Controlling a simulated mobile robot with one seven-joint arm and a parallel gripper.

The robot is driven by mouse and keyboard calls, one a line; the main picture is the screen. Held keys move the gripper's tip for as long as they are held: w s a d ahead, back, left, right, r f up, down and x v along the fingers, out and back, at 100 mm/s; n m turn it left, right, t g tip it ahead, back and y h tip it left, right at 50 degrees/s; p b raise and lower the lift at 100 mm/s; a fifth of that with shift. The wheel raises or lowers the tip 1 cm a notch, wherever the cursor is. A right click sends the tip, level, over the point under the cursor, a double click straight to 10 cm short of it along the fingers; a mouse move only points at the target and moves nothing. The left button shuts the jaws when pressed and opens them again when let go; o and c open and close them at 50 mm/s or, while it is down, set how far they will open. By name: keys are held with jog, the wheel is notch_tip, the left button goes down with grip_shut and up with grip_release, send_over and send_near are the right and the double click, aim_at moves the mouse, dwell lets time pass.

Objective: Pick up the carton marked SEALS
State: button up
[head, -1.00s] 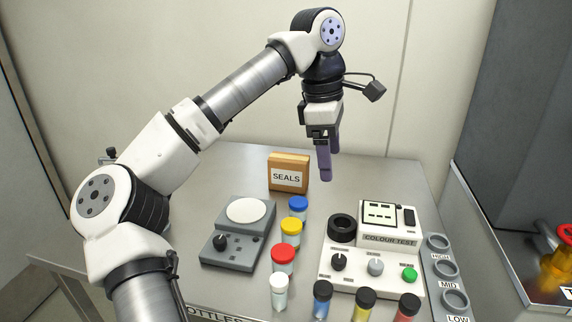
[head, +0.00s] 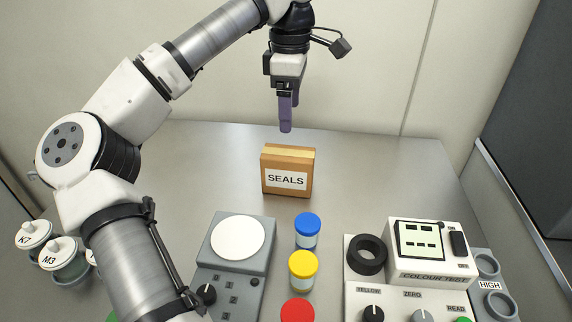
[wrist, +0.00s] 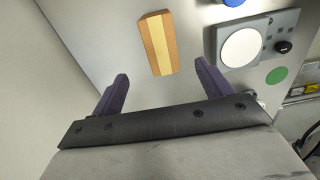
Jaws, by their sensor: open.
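The carton marked SEALS (head: 288,170) is a brown box with a white label on its front. It stands upright on the grey metal table in the middle of the head view. In the wrist view the carton (wrist: 157,42) shows from above, beyond the fingertips and between their lines. My gripper (head: 286,128) hangs pointing down above and behind the carton, apart from it. In the wrist view my gripper (wrist: 161,78) has its two purple fingers spread wide with nothing between them.
Blue-capped (head: 308,230), yellow-capped (head: 303,270) and red-capped (head: 297,310) bottles stand in front of the carton. A grey device with a white disc (head: 238,238) is front left. The COLOUR TEST unit (head: 428,245) is front right. The table around the carton's sides is clear.

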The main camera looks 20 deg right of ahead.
aim_at(288, 153)
notch_tip(288, 153, down, 6)
jog(key=shift+f+p, duration=0.1)
jog(key=shift+p, duration=0.2)
jog(key=shift+a+f+p, duration=0.1)
jog(key=shift+f+p, duration=0.65)
jog(key=shift+f, duration=1.85)
jog(key=c, duration=1.2)
